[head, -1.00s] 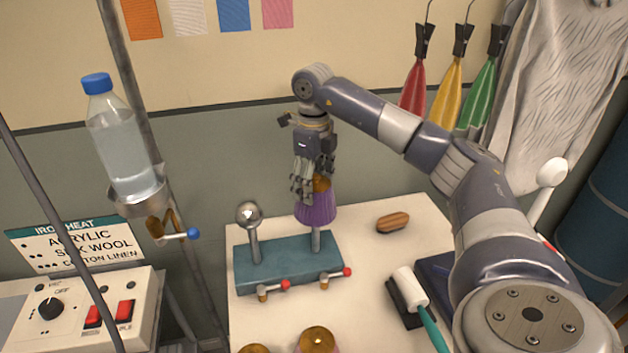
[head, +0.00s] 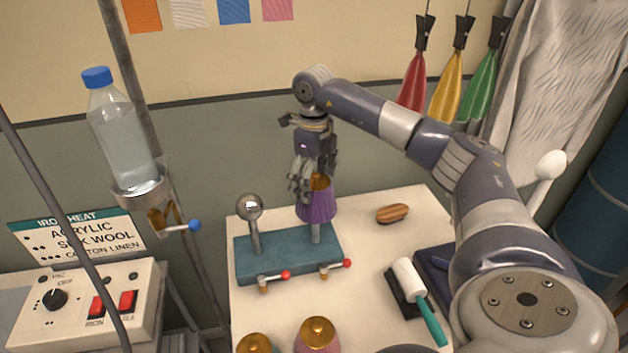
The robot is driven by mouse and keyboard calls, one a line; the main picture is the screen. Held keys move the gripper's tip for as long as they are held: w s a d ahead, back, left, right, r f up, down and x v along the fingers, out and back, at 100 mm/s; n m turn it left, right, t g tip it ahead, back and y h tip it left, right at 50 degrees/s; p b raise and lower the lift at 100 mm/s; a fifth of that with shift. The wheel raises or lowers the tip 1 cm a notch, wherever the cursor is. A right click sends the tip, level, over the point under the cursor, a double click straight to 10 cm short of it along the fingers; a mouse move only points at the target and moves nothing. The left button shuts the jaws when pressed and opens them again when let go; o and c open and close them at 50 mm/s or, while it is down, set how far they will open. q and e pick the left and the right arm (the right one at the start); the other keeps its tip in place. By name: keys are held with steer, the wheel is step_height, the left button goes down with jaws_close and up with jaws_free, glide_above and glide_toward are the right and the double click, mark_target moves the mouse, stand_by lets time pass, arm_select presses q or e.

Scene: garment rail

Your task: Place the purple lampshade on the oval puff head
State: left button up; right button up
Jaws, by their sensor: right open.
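The purple lampshade (head: 317,206) is upright over the right post of the teal puff stand (head: 262,259). The head on that post is hidden under the shade, so I cannot see its oval form. The post shows below the shade's rim. My right gripper (head: 309,190) points down at the shade's brass top (head: 321,183). Its fingers are open beside the top; whether they touch it I cannot tell. The stand's left post carries a bare round metal head (head: 249,207). My left gripper is out of view.
A pink shade (head: 317,337) and a teal shade (head: 255,344) stand at the table's front edge. A brush (head: 392,214) and a lint roller (head: 408,277) lie right of the stand. Red-knobbed valves (head: 285,275) stick out in front. A water bottle (head: 122,140) hangs at left.

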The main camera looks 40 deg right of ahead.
steer(key=shift+r, duration=0.45)
step_height(320, 180, up, 7)
steer(key=shift+f+b, duration=0.1)
steer(key=shift+b, duration=0.95)
